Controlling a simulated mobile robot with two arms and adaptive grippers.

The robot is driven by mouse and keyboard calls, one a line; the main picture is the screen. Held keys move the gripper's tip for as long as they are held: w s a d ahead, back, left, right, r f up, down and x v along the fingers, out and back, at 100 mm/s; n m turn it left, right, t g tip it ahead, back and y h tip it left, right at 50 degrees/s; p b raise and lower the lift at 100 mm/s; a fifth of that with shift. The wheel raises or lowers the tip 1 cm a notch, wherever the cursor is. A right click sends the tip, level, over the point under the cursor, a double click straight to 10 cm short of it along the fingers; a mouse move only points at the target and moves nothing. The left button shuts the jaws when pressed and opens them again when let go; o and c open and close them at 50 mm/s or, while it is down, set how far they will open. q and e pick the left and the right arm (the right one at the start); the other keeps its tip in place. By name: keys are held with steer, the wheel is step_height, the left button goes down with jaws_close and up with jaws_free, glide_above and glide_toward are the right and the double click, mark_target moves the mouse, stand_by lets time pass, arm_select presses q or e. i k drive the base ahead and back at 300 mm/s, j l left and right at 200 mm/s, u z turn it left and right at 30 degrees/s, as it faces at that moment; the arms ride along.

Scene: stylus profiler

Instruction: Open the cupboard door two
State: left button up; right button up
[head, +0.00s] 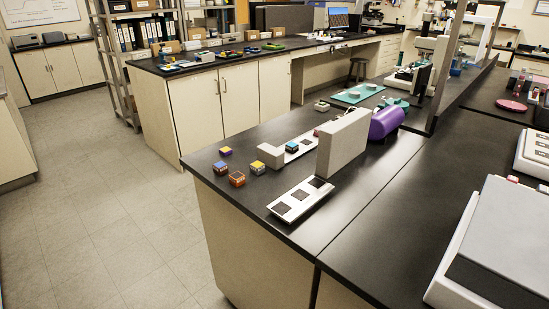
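Pale cupboard doors line the front of the bench across the aisle: a left door (195,106), a middle door (240,100) and a right door (274,88). Small dark upright handles show near the seam between the left and middle doors. All these doors look shut. More shut cupboard doors (62,68) stand under the counter at the far left wall. No readable label shows which one is door two. Neither of my grippers is in view.
The grey tiled floor (115,215) is clear at the left. A metal shelf (107,65) with binders stands beside the far bench.

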mark_target(238, 84)
steer(key=z, duration=0.35)
steer(key=k+j+z, duration=0.15)
steer(key=k+j, duration=0.2)
steer(key=j, duration=0.15)
steer(key=i+j+u, duration=0.65)
steer(key=u, duration=0.2)
steer(key=i+j+u, duration=0.45)
steer(key=i+u, duration=0.3)
steer(key=i, duration=0.2)
steer(key=i+u, duration=0.35)
steer(key=i, duration=0.15)
steer(key=i+z, duration=0.4)
steer(key=i, duration=0.2)
steer(key=i+z, duration=0.45)
steer(key=i, duration=0.15)
steer(key=i+j+z, duration=0.4)
steer(key=i, duration=0.15)
